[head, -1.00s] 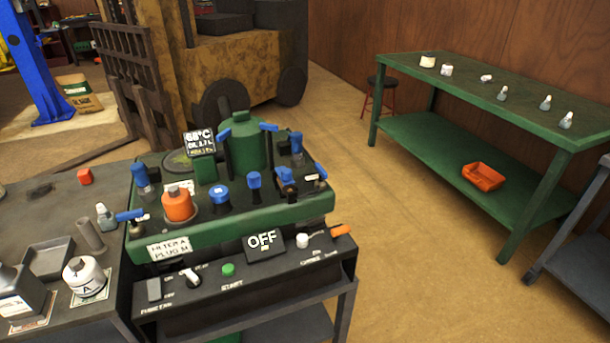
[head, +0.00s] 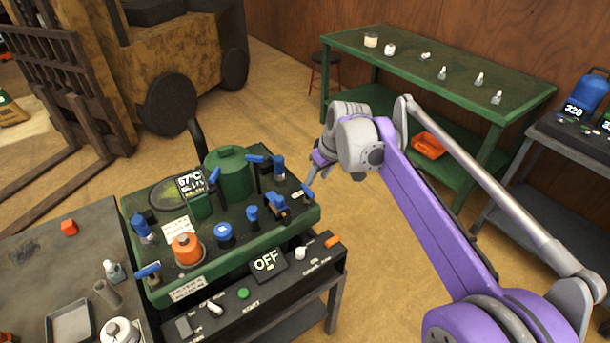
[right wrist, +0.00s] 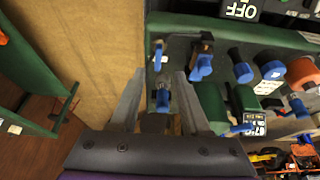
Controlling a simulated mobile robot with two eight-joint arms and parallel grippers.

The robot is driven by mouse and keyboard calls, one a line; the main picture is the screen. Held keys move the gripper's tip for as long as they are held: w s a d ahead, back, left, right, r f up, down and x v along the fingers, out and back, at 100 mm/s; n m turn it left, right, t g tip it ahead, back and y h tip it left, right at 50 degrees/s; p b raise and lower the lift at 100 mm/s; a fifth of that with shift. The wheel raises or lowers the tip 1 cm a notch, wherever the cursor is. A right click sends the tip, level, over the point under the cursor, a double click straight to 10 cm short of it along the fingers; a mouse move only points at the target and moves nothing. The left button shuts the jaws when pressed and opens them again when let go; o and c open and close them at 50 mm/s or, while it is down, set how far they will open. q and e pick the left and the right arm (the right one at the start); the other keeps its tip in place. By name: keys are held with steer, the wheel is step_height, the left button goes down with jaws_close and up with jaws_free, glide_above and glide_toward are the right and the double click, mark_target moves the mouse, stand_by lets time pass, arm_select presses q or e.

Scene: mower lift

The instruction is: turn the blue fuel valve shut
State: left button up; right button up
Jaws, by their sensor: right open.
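Several blue handles stand on the green-topped unit. A small blue lever (head: 307,191) sits at its right edge beside a white label; it shows in the right wrist view (right wrist: 158,55) just beyond my fingertips. A taller blue-topped part (head: 279,166) stands behind it and appears between my fingers in the wrist view (right wrist: 162,100). I cannot tell for certain which handle is the fuel valve. My right gripper (head: 316,172) is open and empty, pointing down by the unit's right edge; its two fingers (right wrist: 160,78) are spread. My left gripper is not in view.
An orange cap (head: 186,249), a blue knob (head: 225,234) and a green tank (head: 227,172) crowd the unit. An OFF display (head: 268,261) is on the front panel. A green table (head: 400,75) stands behind my right arm. Open floor lies between.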

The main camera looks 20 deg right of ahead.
mark_target(307, 189)
steer(key=x, duration=0.5)
steer(key=w+x, duration=0.1)
steer(key=x, duration=0.4)
steer(key=shift+w+a+b, duration=0.15)
steer(key=shift+b, duration=0.2)
jaws_close()
